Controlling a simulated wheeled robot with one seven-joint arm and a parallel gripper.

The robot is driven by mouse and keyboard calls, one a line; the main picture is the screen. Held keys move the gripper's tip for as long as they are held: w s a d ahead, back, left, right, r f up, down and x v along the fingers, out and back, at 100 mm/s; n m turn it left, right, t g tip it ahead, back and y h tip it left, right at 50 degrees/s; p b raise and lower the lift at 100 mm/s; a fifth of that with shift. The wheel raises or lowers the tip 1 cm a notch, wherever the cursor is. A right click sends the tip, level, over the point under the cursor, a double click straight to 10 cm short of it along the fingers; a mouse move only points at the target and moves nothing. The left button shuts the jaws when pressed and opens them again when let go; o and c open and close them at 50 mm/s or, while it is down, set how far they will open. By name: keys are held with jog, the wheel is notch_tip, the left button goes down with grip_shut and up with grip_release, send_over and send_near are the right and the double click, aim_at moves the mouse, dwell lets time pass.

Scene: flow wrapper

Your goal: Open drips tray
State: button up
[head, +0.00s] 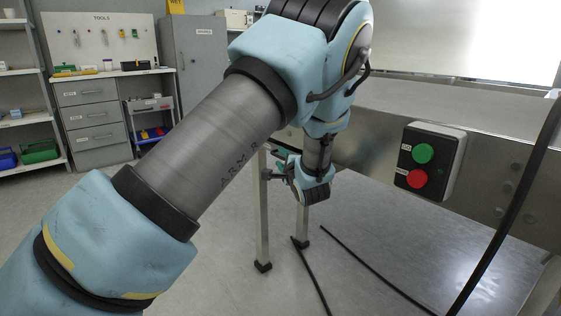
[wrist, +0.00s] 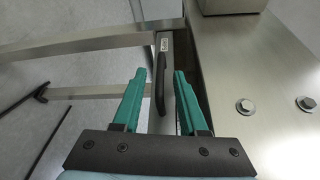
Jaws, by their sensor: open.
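The drip tray's narrow metal front (wrist: 170,62) shows edge-on in the wrist view, with a small white label near its far end. A black bar handle (wrist: 161,72) stands out from it. My gripper (wrist: 160,74) is open, its two green fingers apart, with the handle between their tips. The left finger is clear of the handle by a small gap; whether the right finger touches the tray front I cannot tell. In the head view my gripper (head: 277,160) is low beside the machine, partly hidden by my wrist. I cannot make out the tray there.
The machine's steel side (head: 375,165) carries a control box with a green button (head: 423,154) and a red button (head: 416,179). Metal legs (head: 262,215) and black cables (head: 370,265) stand and run nearby. A tool bench (head: 95,125) and shelves are at the back left. Floor at left is clear.

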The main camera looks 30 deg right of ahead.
jog(key=shift+w+d, duration=0.1)
jog(key=shift+w, duration=0.45)
grip_shut()
jog(key=shift+f, duration=0.1)
dwell(1.0)
